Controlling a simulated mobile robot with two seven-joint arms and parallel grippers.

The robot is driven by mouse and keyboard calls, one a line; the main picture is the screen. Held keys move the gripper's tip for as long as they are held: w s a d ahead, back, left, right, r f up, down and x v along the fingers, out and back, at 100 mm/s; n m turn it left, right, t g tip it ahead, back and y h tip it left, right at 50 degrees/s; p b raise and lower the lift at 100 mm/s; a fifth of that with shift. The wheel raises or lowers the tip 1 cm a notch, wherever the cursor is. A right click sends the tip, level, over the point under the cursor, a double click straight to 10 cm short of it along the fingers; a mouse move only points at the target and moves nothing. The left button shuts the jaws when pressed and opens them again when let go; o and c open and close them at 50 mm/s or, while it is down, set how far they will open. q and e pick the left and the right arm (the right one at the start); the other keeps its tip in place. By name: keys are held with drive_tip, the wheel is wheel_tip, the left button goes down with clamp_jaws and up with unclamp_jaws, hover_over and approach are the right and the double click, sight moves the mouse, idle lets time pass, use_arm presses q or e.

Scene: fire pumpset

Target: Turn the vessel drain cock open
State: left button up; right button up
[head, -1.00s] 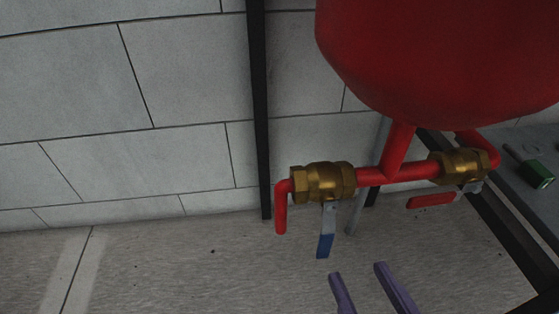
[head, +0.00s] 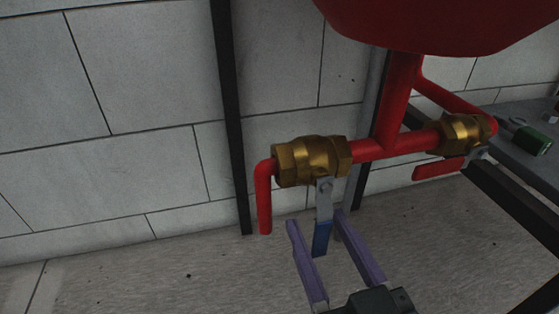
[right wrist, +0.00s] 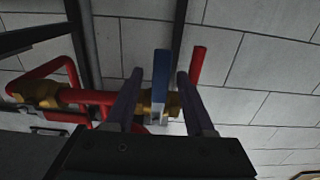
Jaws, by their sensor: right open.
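The vessel drain cock (head: 312,160) is a brass valve on the red pipe below the red vessel (head: 430,22). Its lever hangs down, with a steel upper part and a blue grip (head: 321,238). My right gripper (head: 317,217) is open, with its purple fingers on either side of the blue grip. The grip looks apart from both fingers. In the right wrist view the blue grip (right wrist: 161,72) stands between the two fingertips (right wrist: 160,75), and the brass body (right wrist: 173,104) is partly hidden behind a finger. My left gripper is not in view.
A red outlet pipe (head: 264,200) bends down left of the cock. A second brass valve (head: 463,133) with a red lever (head: 438,169) sits to the right. A black post (head: 230,120) stands behind, before the block wall. A dark frame rail (head: 510,200) runs at right.

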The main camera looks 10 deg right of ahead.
drive_tip(key=shift+w, duration=0.1)
clamp_jaws()
idle(0.4)
idle(1.0)
